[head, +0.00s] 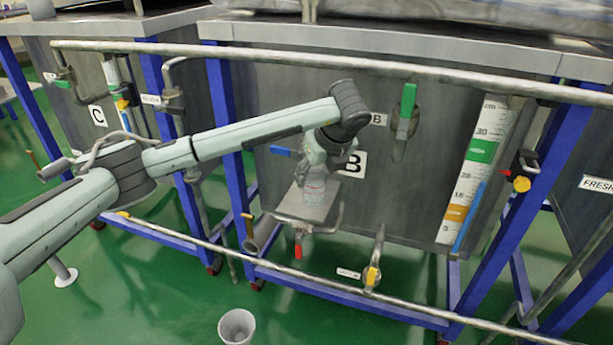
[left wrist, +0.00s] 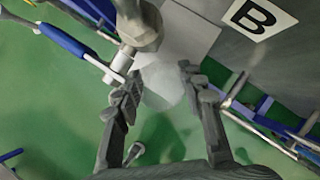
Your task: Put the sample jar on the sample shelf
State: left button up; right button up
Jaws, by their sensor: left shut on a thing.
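The sample jar (head: 314,188) is clear with faint markings and stands upright in my left gripper (head: 318,168). The gripper is shut on it. The sample shelf (head: 290,205) is a small grey plate on the front of tank B. In the head view the jar's lower part overlaps the shelf; I cannot tell whether it touches. In the left wrist view the fingers (left wrist: 158,84) flank the pale, see-through jar (left wrist: 162,92), and the grey shelf plate (left wrist: 192,38) lies just beyond it. My right gripper is not in view.
A blue-handled valve (head: 283,151) is left of the gripper, and a green handle (head: 406,110) is to the right. A red-handled valve (head: 298,250) hangs below the shelf. A long pipe rail (head: 440,75) crosses above. A grey cup-like bin (head: 237,326) stands on the floor.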

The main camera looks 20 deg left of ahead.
pick_arm(q)
jog(key=shift+w+a+f, duration=0.7)
jog(key=shift+w+f, duration=0.05)
jog(key=shift+f, duration=0.15)
jog(key=shift+w+a+f, duration=0.65)
jog(key=shift+w+f, duration=0.1)
jog(key=shift+f, duration=0.15)
jog(key=o, duration=1.1)
jog(key=shift+o, duration=0.2)
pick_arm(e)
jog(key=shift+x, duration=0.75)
pick_arm(q)
jog(key=shift+r, duration=0.1)
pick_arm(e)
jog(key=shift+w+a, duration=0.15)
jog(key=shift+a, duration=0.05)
